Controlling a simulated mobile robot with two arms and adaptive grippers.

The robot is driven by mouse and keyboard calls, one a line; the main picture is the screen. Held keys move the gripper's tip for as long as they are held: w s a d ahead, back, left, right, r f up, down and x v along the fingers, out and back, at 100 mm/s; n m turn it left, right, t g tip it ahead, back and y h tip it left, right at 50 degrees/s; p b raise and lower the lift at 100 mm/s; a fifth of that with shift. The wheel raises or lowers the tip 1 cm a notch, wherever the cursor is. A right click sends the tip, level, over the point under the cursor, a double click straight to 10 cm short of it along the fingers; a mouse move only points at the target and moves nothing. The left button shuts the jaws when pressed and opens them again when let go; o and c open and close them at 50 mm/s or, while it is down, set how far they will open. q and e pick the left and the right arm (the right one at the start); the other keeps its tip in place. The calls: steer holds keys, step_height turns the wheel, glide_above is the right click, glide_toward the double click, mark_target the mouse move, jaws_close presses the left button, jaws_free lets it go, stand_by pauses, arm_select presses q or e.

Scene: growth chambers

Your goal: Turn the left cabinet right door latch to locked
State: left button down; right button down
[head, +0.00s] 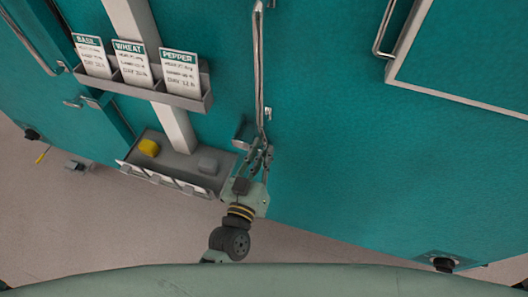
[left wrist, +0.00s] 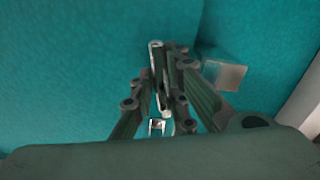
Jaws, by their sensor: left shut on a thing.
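The teal cabinet door (head: 330,130) fills the middle of the head view. My left gripper (head: 262,152) is at the lower end of a long upright chrome door handle (head: 259,65). A grey latch block (head: 243,134) sits just left of the fingers and also shows in the left wrist view (left wrist: 225,74). In that view my left gripper (left wrist: 165,78) is shut on a metal latch lever (left wrist: 157,65), which stands lengthwise between the fingers. A small metal bracket (left wrist: 157,126) is near the lever's lower end. The fingers hide part of the lever. My right gripper is out of view.
A grey card rack (head: 165,92) holds cards for basil, wheat and pepper on a pale post. The door right of the gripper is clear.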

arm_select(q)
steer(key=shift+w+a+n+p, duration=0.1)
steer(key=shift+a+n+p, duration=0.05)
steer(key=shift+n, duration=0.9)
steer(key=shift+a+n+p, duration=0.15)
steer(key=shift+n, duration=0.9)
steer(key=shift+f, duration=0.1)
steer(key=c, duration=1.8)
jaws_free()
steer(key=shift+o, duration=0.2)
steer(key=v, duration=0.8)
steer(key=shift+c, duration=0.4)
